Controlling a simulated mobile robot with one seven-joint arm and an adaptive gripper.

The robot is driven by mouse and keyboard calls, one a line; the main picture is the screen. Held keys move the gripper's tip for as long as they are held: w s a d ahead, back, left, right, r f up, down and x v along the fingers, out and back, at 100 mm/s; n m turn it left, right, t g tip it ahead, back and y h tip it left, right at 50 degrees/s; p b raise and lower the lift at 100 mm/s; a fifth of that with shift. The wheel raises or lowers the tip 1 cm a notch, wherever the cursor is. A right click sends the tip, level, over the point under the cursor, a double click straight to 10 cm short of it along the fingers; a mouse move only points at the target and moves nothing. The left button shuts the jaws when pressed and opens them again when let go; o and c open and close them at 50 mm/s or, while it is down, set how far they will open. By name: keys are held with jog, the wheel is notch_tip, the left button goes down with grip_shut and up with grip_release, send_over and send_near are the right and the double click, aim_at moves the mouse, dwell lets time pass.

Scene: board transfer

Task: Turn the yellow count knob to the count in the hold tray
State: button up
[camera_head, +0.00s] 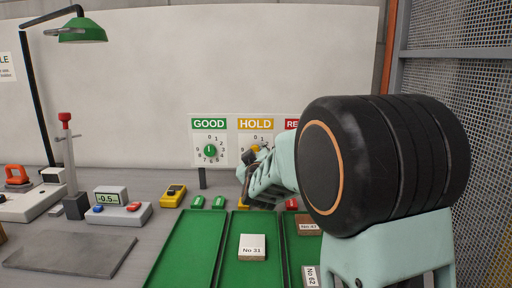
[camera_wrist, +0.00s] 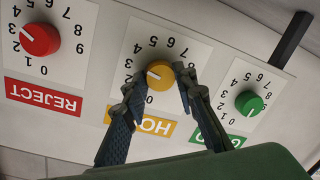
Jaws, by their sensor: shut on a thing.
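The yellow knob (camera_wrist: 160,77) is on the white dial panel above the orange HOLD label (camera_wrist: 155,124), which appears upside down in the wrist view. My gripper (camera_wrist: 160,80) is shut on the yellow knob, one fingertip at each side. The knob's white mark points left and slightly up in that view; the nearest digit is partly hidden by a finger. In the head view my gripper (camera_head: 260,160) covers much of the HOLD dial (camera_head: 256,124). The hold tray (camera_head: 255,222) is the middle green tray, with one pale block marked No 31 (camera_head: 252,247) visible.
The red REJECT knob (camera_wrist: 40,39) and green GOOD knob (camera_wrist: 249,103) flank the yellow one. The left green tray (camera_head: 190,245) shows no block. The right tray holds a brown block (camera_head: 308,226) and a white block (camera_head: 311,276), and is partly hidden by my arm.

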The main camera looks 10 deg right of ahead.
jog(key=n+p, duration=0.3)
jog(key=shift+a+r+n, duration=0.1)
jog(key=shift+r+n, duration=0.2)
jog(key=shift+r, duration=0.1)
jog(key=n+p, duration=0.3)
jog(key=p, duration=0.1)
jog(key=shift+h, duration=0.4)
jog(key=n+p, duration=0.3)
jog(key=shift+h, duration=0.3)
jog(key=shift+f+n+p, duration=0.15)
jog(key=shift+n+p, duration=1.05)
jog(key=shift+n, duration=0.3)
jog(key=shift+w, duration=0.1)
jog(key=o, duration=1.2)
jog(key=shift+f, duration=0.1)
jog(key=shift+c, duration=0.2)
jog(key=shift+g, duration=0.3)
